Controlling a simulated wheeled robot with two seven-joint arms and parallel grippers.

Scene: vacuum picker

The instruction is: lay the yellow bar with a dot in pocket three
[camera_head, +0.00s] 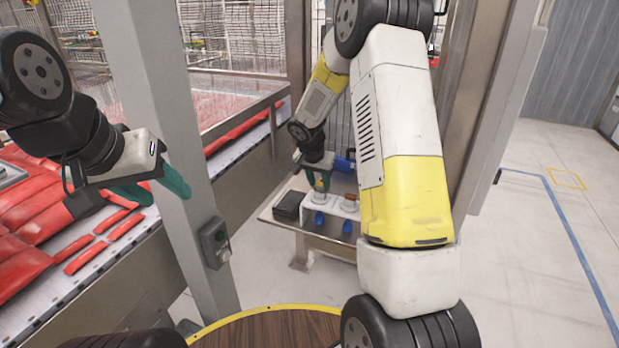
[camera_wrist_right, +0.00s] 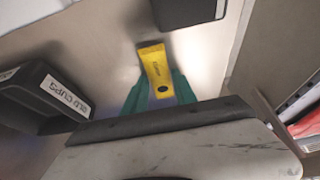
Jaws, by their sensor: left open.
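The yellow bar (camera_wrist_right: 154,68) has small lettering and a dark dot. It sits between the green fingers of my right gripper (camera_wrist_right: 160,92), which press on its two sides. In the head view my right gripper (camera_head: 319,174) is over a small metal table, with a bit of yellow under it. My left gripper (camera_head: 160,186) is open and empty at the left, in front of a grey post. A white holder (camera_head: 322,207) stands on the table under the right gripper, with blue pieces at its front. I cannot make out numbered pockets in either view.
A black bin labelled "OLD CUPS" (camera_wrist_right: 45,90) stands left of the bar in the right wrist view. A dark box (camera_head: 288,205) is on the metal table (camera_head: 268,213). A grey post (camera_head: 165,120) rises between my arms. Red packs (camera_head: 30,215) lie at the left.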

